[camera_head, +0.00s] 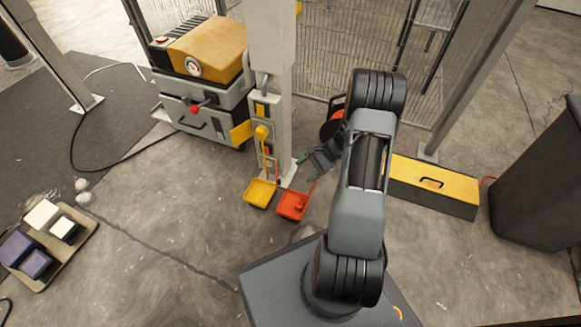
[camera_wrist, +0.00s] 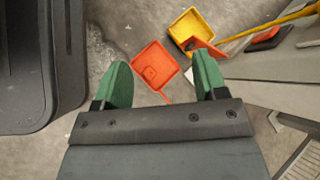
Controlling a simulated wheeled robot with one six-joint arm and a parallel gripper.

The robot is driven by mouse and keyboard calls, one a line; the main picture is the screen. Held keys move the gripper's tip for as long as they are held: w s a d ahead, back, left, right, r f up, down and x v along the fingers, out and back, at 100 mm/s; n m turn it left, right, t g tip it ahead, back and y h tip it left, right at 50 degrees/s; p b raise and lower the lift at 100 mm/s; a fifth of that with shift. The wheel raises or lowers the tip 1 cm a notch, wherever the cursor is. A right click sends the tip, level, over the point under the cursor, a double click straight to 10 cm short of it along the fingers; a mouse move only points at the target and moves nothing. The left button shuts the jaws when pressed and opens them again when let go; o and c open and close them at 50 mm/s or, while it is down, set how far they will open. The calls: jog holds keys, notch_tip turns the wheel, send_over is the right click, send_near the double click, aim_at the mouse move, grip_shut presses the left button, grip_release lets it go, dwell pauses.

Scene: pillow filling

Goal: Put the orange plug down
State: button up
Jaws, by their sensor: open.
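A small orange piece (camera_head: 298,207), which looks like the orange plug, sits in a shallow orange tray (camera_head: 284,210) by the foot of the grey post. In the wrist view, the piece (camera_wrist: 150,73) lies on the floor of the tray (camera_wrist: 165,56), between the lines of my fingers. My gripper (camera_head: 318,171) is above and to the right of the tray, apart from it. Its green fingers (camera_wrist: 161,64) are spread wide with nothing between them. A thin red line runs from the tray's edge toward the gripper; I cannot tell whether it touches.
A yellow tray (camera_head: 261,192) lies left of the orange one, under a yellow handle. The grey post (camera_head: 272,90) stands close behind. A yellow-topped toolbox (camera_head: 433,182) is at right, with a dark bin (camera_head: 540,185) beyond. The floor in front is clear.

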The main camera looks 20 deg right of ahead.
jog(key=s+a+r+n+h, duration=0.3)
jog(key=s+a+r+n, duration=0.1)
jog(key=r, duration=0.3)
jog(key=s+a+r+n+h, duration=0.3)
jog(key=r+n, duration=0.3)
jog(key=r, duration=0.2)
jog(key=s+a+r+n+t+h, duration=0.1)
jog(key=s+a+r+n+h, duration=0.2)
jog(key=s+a+r+n, duration=0.2)
jog(key=shift+a+r, duration=0.15)
jog(key=shift+r, duration=1.3)
jog(key=shift+r, duration=0.1)
